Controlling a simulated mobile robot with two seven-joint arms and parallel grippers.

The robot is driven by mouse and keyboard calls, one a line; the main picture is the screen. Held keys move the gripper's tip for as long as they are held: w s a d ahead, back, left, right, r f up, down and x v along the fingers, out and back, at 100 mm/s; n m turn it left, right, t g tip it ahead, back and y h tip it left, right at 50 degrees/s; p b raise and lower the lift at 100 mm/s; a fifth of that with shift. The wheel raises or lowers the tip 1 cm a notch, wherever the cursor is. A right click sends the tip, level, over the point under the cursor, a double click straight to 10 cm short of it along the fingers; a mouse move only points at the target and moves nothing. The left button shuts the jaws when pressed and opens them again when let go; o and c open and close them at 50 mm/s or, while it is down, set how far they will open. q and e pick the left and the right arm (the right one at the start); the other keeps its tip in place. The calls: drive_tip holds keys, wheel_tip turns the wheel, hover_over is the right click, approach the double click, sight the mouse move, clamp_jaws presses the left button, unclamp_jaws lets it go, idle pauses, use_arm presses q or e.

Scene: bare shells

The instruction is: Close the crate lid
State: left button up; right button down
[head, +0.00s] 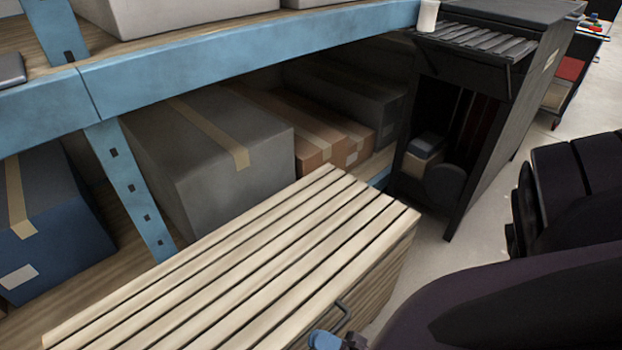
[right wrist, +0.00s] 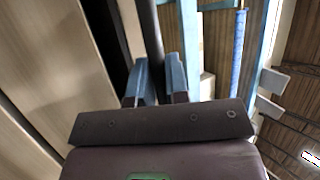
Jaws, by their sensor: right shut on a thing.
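The wooden crate (head: 380,275) stands at the bottom middle of the head view. Its slatted pale lid (head: 245,262) lies over the top, and I see no clear gap along the visible right edge. A dark handle (head: 338,318) sticks out at the near side. My right gripper (head: 326,340) is at this handle, only its blue tip showing at the bottom edge. In the right wrist view its two blue fingers (right wrist: 157,85) are shut around a dark bar (right wrist: 152,35), which looks like the handle. My left gripper is not in view.
A blue-framed shelf (head: 250,50) with grey and brown boxes (head: 210,145) stands behind the crate. A black cabinet (head: 490,90) with a white cup (head: 428,16) on it is at the back right. Clear floor (head: 445,260) lies right of the crate.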

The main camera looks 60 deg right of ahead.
wheel_tip(320, 180, down, 2)
drive_tip(key=shift+f+b, duration=0.15)
drive_tip(key=shift+b, duration=0.2)
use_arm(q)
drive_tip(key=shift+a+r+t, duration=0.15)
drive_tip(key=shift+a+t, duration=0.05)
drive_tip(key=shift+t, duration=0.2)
use_arm(e)
drive_tip(key=shift+f, duration=0.15)
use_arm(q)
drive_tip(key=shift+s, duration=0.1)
use_arm(e)
drive_tip(key=shift+s+f, duration=0.1)
drive_tip(key=c, duration=1.1)
unclamp_jaws()
drive_tip(key=shift+f, duration=0.1)
drive_tip(key=shift+c, duration=0.2)
